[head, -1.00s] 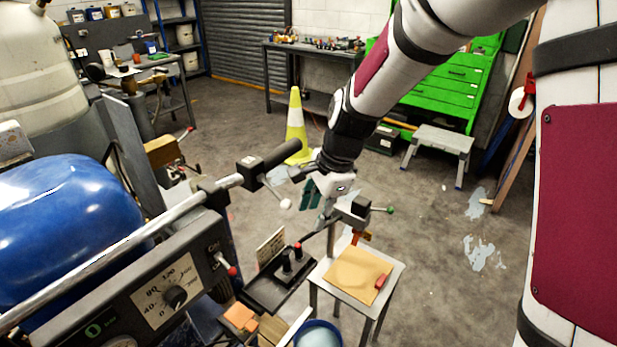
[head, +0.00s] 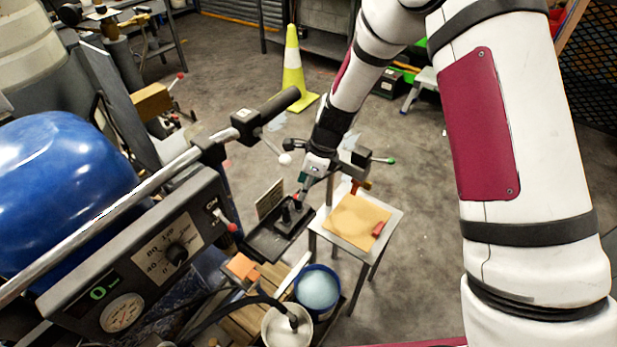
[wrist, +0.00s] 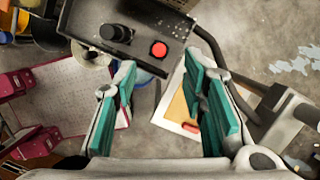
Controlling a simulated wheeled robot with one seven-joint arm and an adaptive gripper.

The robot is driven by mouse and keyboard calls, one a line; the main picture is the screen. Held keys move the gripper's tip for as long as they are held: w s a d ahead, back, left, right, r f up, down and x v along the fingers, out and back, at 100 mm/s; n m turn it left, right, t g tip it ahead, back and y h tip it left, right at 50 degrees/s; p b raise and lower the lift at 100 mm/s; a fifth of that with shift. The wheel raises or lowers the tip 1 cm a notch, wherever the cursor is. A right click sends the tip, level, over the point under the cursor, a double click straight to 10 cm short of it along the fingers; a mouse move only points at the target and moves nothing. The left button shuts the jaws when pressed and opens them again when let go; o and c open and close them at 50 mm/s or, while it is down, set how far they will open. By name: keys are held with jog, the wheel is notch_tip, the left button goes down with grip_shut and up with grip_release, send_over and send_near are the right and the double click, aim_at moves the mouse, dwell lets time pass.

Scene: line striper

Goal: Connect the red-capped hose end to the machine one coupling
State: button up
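The red-capped hose end (wrist: 159,49) stands on a black tray (wrist: 80,14), beside a black-topped post (wrist: 115,33). In the head view the red cap (head: 296,197) shows just under my gripper (head: 302,187). In the wrist view my gripper (wrist: 165,85) is open, its teal pads apart with nothing between them. The red cap is beyond the fingertips, not between them. A post fitting with a green-tipped lever (head: 378,160) and an orange-red part (head: 360,186) is right of my gripper. I cannot tell which fitting is the machine one coupling.
A blue tank and a gauge panel (head: 190,235) with a long handlebar (head: 130,205) fill the left. A small table (head: 385,235) holds a tan sheet and red block. A blue bucket (head: 318,290) stands below the tray. A yellow cone (head: 292,70) is behind.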

jog(key=shift+b+x, duration=1)
jog(key=shift+x, duration=2.15)
grip_shut()
